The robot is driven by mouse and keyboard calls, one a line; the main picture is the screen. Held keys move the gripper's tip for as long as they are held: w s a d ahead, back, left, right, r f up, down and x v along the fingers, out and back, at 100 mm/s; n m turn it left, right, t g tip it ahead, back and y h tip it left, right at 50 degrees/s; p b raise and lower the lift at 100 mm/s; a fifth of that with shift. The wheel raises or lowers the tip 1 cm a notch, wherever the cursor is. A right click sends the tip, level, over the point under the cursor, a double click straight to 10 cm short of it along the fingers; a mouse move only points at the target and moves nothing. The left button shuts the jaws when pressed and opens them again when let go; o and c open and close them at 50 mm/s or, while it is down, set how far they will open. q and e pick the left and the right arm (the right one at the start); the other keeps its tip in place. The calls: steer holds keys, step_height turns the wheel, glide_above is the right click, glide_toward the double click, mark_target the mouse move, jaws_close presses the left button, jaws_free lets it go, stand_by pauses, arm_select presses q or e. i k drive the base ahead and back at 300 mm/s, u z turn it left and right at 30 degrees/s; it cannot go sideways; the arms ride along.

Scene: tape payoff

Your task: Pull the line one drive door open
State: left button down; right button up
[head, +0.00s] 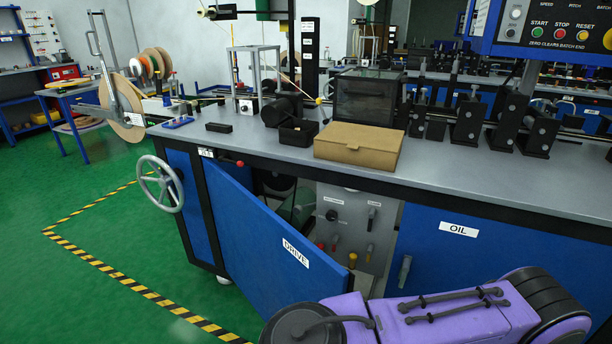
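The blue drive door (255,235), labelled DRIVE, stands swung outward from the cabinet front. Its left edge is at the cabinet and its free right edge points toward me. Behind it the cabinet inside shows, with a grey panel (345,218) carrying levers and coloured knobs. The door's lower right part is hidden behind my purple arm, which crosses the bottom right of the head view. Neither of my grippers shows, so I cannot see whether one touches the door.
A handwheel (160,184) sticks out at the cabinet's left end. The blue oil door (460,258), with a grey handle (404,270), is flush to the right. A cardboard box (358,146) sits on the worktop. Green floor with striped tape (120,280) is clear at left.

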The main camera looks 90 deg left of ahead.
mark_target(274, 266)
steer(key=u, duration=2.1)
